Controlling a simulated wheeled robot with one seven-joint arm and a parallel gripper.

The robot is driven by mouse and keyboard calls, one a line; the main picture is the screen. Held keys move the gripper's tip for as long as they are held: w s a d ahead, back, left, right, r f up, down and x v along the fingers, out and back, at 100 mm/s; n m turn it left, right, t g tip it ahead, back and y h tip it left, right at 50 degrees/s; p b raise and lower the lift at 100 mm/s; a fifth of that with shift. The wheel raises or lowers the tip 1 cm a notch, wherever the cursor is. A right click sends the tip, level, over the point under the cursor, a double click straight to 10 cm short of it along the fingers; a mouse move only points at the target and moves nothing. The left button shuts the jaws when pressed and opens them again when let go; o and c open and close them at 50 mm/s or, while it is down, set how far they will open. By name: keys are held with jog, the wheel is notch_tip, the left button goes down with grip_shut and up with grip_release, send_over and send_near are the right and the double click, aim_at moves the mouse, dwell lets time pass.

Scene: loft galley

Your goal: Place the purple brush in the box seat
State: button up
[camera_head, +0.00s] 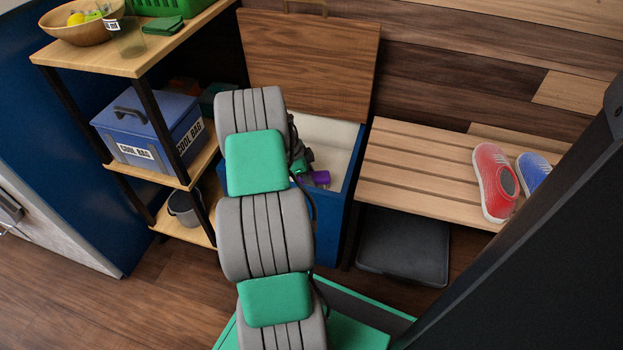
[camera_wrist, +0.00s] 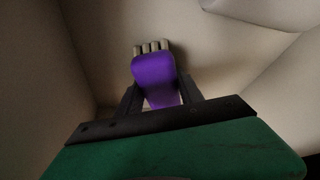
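The purple brush (camera_wrist: 153,75) is between the two fingers of my gripper (camera_wrist: 158,88) in the wrist view, with its pale bristles pointing away from me. The fingers appear closed on its sides. In the head view a bit of the purple brush (camera_head: 321,177) shows beside my arm, within the opening of the box seat. The box seat (camera_head: 352,195) is blue with a cream inside, and its wooden lid (camera_head: 310,60) stands open against the wall. Cream inner walls (camera_wrist: 85,50) surround the brush in the wrist view. My arm hides the left part of the box.
A slatted bench (camera_head: 420,180) with a red shoe (camera_head: 493,180) and a blue shoe (camera_head: 534,172) adjoins the box on the right. A shelf at left holds a blue cool bag (camera_head: 150,130), a bowl (camera_head: 80,30) and a grey bucket (camera_head: 185,208).

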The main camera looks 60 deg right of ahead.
jog(key=o, duration=0.4)
jog(key=shift+o, duration=0.2)
jog(key=shift+r, duration=0.1)
